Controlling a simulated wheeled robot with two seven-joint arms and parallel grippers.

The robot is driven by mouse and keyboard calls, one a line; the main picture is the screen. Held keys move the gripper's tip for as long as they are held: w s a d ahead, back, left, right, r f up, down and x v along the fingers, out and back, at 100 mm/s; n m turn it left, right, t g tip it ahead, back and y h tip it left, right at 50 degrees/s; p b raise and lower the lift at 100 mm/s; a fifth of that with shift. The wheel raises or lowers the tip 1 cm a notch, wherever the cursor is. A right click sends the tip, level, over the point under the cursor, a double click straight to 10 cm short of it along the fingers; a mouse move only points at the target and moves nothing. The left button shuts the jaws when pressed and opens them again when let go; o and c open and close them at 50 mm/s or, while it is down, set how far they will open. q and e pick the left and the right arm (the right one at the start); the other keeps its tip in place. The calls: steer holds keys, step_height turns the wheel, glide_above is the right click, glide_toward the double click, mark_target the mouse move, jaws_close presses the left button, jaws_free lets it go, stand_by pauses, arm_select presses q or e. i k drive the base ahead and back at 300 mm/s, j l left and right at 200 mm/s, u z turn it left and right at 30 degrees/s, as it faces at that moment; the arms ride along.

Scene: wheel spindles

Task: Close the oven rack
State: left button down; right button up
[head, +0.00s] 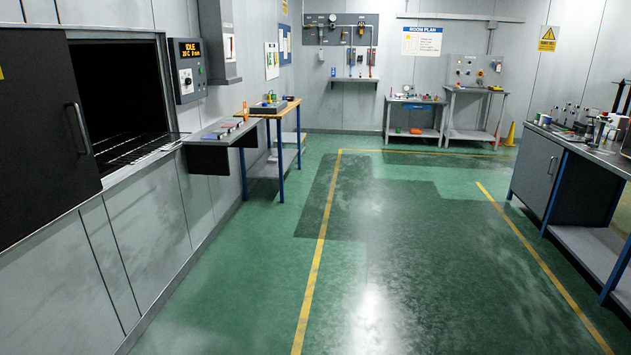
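The oven is set in the left wall, with a dark, open cavity (122,85). A wire oven rack (135,148) lies at the bottom of the opening, its front edge at or near the sill. I cannot tell how far it sticks out. A dark door panel (40,130) with a vertical bar handle (77,128) stands to the left of the opening. A control box (188,70) with a lit "IDLE" display is on the wall to the right of the opening. Neither of my grippers is in view.
A grey shelf (222,133) and a wooden-topped bench (277,108) stand along the left wall past the oven. A workbench (535,170) with bottles is at the right. Small tables stand at the back wall. The green floor (370,250) between yellow lines is clear.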

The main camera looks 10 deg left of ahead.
mark_target(160, 150)
steer(key=i+u, duration=0.3)
steer(key=i, duration=0.3)
steer(key=i+u, duration=0.3)
steer(key=i, duration=0.35)
steer(key=i+l+u, duration=0.3)
steer(key=i, duration=0.3)
